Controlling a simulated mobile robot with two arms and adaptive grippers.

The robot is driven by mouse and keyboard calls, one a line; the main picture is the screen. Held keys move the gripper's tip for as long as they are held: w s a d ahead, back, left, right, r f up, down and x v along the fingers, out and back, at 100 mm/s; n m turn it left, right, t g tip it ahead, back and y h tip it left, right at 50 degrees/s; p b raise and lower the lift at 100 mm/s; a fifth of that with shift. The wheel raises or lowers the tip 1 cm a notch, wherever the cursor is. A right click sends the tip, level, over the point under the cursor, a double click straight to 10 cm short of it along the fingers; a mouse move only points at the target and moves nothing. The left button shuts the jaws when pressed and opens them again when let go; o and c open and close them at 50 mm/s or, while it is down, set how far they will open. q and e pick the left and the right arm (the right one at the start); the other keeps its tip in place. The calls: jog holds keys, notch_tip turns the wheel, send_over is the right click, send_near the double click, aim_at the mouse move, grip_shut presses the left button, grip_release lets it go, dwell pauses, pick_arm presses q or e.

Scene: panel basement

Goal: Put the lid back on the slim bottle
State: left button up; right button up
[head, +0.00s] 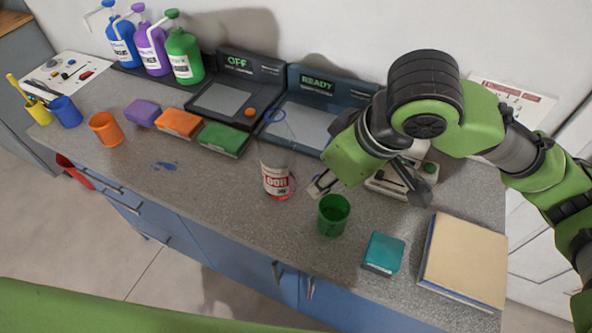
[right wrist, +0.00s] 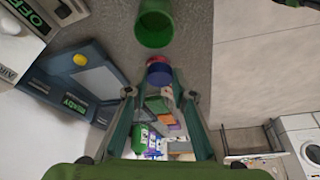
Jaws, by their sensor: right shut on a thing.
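The slim bottle (head: 276,182) is clear with a red and white label and stands upright on the counter, with a thin blue ring at its top. In the right wrist view a red and blue-purple piece (right wrist: 158,70), seemingly part of this bottle, shows between the fingers. My right gripper (head: 320,187) points down just right of the bottle in the head view; its fingers also show in the right wrist view (right wrist: 160,94). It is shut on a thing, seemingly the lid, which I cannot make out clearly. My left gripper is not in view.
A green cup (head: 334,214) stands close below my right gripper. A teal box (head: 383,253) and a tan book (head: 466,262) lie right of it. The READY station (head: 310,112) and coloured blocks (head: 180,124) stand behind. The counter left of the bottle is mostly clear.

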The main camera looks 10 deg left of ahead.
jog(key=w+d+f+m+t+h, duration=0.1)
jog(key=w+d+m, duration=0.1)
jog(key=d+m, duration=0.3)
jog(key=w+d+f+m+h, duration=0.1)
jog(key=d+m, duration=0.4)
jog(key=d, duration=0.8)
jog(key=shift+w+t+h, duration=0.4)
jog(key=shift+w+h, duration=0.3)
jog(key=shift+w, duration=0.25)
